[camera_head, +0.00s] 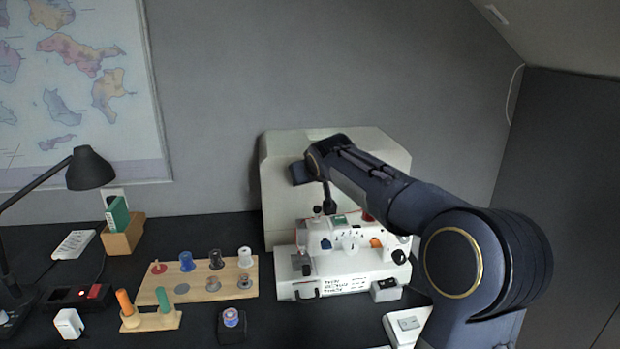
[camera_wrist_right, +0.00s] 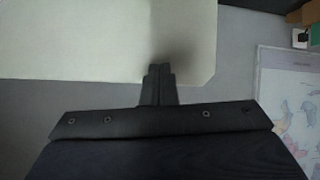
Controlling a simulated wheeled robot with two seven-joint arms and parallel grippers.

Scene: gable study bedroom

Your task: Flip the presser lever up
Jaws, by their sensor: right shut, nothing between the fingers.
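A white sewing machine (camera_head: 352,262) stands on the dark desk, with small blue, green, orange and black controls on its body. Its needle and presser area (camera_head: 305,264) is at the left end. I cannot make out the presser lever for certain. My right arm reaches in from the right over the machine. My right gripper (camera_head: 329,206) hangs above the machine's top, seen small and dark. In the right wrist view its fingers (camera_wrist_right: 160,84) are together and empty, in front of a pale panel. My left gripper is not in view.
A cream case (camera_head: 283,190) stands upright behind the machine. A wooden spool board (camera_head: 205,290) with several spools, a small stand with orange and green pegs (camera_head: 150,320) and a black lamp (camera_head: 90,168) are to the left. A white pedal-like box (camera_head: 407,324) lies front right.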

